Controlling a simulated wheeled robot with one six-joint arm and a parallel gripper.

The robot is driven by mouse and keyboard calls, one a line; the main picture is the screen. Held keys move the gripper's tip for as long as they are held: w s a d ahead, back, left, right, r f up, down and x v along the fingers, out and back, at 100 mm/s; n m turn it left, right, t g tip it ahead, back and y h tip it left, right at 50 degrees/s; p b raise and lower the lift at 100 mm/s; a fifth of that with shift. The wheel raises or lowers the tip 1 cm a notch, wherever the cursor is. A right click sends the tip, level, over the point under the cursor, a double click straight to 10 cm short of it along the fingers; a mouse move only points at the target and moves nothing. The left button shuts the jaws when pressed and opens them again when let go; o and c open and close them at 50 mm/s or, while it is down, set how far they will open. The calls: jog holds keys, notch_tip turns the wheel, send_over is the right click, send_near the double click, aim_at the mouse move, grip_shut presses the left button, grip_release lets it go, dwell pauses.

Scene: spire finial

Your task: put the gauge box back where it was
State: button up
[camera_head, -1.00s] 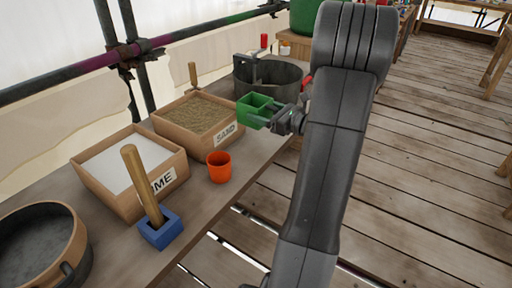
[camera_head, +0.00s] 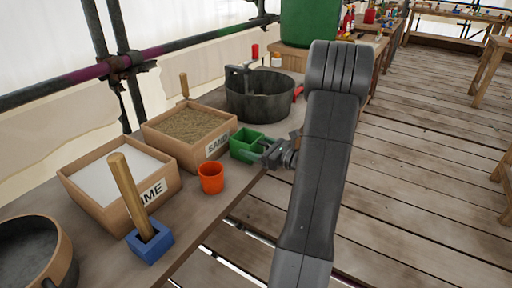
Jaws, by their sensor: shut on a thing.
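The gauge box is most likely the small open green box (camera_head: 245,143), which has a divider inside. It is low at the bench's front edge, just right of the SAND box and in front of the dark round tub. I cannot tell whether it touches the bench top. My gripper (camera_head: 266,150) is shut on its right side. My arm comes in from the right and hides nothing of the box's left part.
Plank floor lies to the right.

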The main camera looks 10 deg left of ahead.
jog(key=shift+f, duration=0.25)
jog(key=o, duration=1.1)
jog(key=shift+r, duration=0.1)
jog(key=shift+c, duration=0.2)
jog(key=shift+r, duration=0.25)
jog(key=p+v, duration=0.1)
jog(key=v, duration=1.1)
jog(key=shift+a, duration=0.1)
